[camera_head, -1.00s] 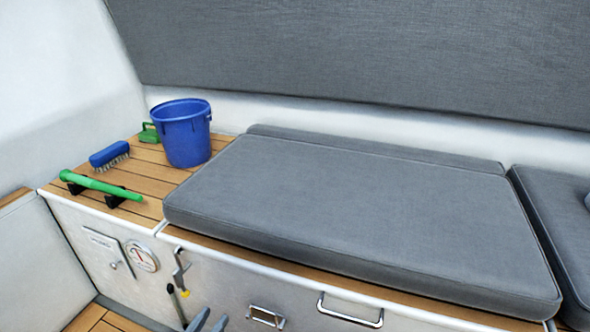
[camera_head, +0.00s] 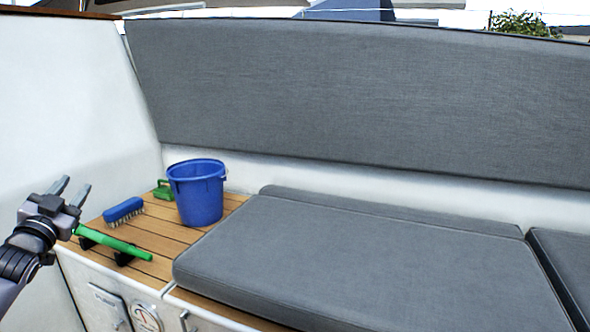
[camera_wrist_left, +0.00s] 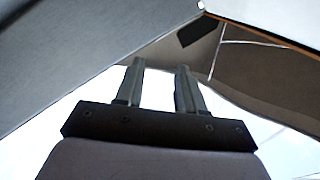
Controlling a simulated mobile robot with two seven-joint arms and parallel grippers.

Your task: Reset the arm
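My left gripper (camera_head: 72,190) is raised at the left of the head view, its fingers pointing up and apart with nothing between them. It also shows in the left wrist view (camera_wrist_left: 160,85), open and empty, with the sky and a grey canopy beyond. In the head view the left gripper overlaps the near end of a green handle (camera_head: 115,242) lying on black holders; I cannot tell the gap between them. My right gripper is not in view.
A blue bucket (camera_head: 197,193), a blue brush (camera_head: 124,211) and a small green object (camera_head: 163,190) stand on the slatted wooden top (camera_head: 158,237). A grey seat cushion (camera_head: 370,265) lies to the right, below a grey backrest (camera_head: 360,95). A white wall (camera_head: 85,90) is at the left.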

